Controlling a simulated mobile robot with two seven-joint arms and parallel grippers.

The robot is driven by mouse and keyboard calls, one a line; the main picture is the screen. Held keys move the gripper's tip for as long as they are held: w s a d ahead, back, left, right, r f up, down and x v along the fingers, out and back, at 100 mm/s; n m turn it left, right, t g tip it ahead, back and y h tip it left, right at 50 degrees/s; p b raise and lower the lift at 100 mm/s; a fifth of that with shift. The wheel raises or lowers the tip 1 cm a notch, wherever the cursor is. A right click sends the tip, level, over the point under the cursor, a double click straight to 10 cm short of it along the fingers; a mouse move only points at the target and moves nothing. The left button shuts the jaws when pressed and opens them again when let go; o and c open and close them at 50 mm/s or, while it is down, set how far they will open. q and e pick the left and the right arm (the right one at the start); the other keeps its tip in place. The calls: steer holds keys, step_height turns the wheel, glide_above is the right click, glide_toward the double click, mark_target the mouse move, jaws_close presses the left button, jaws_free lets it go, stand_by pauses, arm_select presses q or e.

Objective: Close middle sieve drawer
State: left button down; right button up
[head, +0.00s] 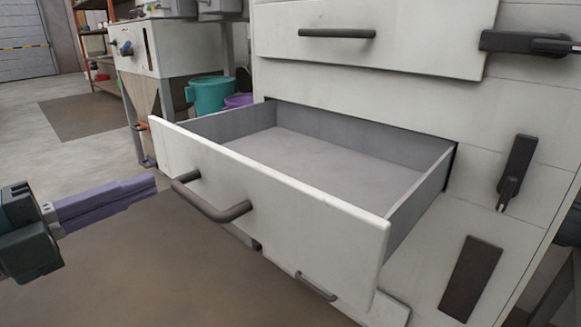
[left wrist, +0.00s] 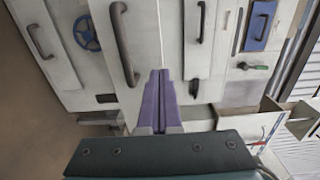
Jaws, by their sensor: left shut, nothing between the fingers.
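The middle sieve drawer (head: 270,205) stands pulled out of the white cabinet in the head view. It is grey inside and looks empty. Its white front carries a dark bar handle (head: 212,203). My left gripper (head: 151,184) has purple fingers, shut and empty. In the head view its tips point right towards the drawer front, a little left of the handle. In the left wrist view the shut fingers (left wrist: 159,80) show beside a dark curved handle (left wrist: 123,45). I cannot tell whether the tips touch the front. My right gripper is not in view.
An upper drawer (head: 375,55) above is shut. A lower drawer handle (head: 316,287) shows beneath the open drawer. Dark latches (head: 517,170) are on the cabinet's right side. A teal bucket (head: 208,94) stands behind the drawer. The floor at the left is clear.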

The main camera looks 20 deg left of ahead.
mark_target(223, 156)
arm_select(q)
steer(key=b+x, duration=0.4)
steer(key=x, duration=0.5)
steer(key=shift+w+a, duration=0.1)
steer(key=shift+w, duration=0.2)
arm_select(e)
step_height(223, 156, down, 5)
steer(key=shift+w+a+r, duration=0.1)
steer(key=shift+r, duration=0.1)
